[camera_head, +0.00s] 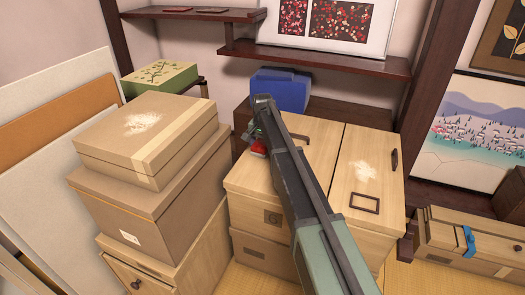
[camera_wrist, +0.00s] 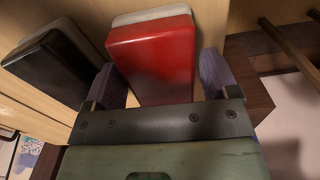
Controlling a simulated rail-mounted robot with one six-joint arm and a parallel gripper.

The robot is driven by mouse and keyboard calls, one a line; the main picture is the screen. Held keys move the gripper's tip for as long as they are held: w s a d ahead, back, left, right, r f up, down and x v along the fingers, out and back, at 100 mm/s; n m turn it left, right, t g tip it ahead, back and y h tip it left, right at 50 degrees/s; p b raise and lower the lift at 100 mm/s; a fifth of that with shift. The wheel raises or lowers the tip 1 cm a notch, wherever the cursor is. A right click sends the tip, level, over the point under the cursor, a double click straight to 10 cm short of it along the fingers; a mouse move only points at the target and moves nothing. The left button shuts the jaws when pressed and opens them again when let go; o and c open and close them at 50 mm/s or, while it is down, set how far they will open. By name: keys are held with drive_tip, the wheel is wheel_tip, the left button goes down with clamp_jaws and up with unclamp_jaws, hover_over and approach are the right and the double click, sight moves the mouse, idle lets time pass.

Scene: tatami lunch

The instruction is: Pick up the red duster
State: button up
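The red duster (camera_wrist: 152,58), a red block with a pale pad along its far edge, is in the middle of the wrist view. My gripper (camera_wrist: 160,76) has one purple-grey finger on each side of it. The fingers are apart, with a narrow gap at the right finger; contact on the left is unclear. In the head view a small part of the red duster (camera_head: 258,147) shows beside my gripper (camera_head: 254,132), over the pale wooden cabinet (camera_head: 318,135). My arm hides much of this area.
A black duster (camera_wrist: 50,62) lies left of the red one. A blue box (camera_head: 280,92) stands behind the cabinet. Stacked cardboard boxes (camera_head: 130,195) rise close on the left. A dark shelf (camera_head: 330,60) hangs above. The cabinet's right part has a white smudge (camera_head: 362,172).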

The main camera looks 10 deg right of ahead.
sight(262, 142)
drive_tip(key=c, duration=0.7)
drive_tip(key=shift+o, duration=0.2)
drive_tip(key=shift+r, duration=0.1)
wheel_tip(262, 142, up, 20)
drive_tip(key=p, duration=2)
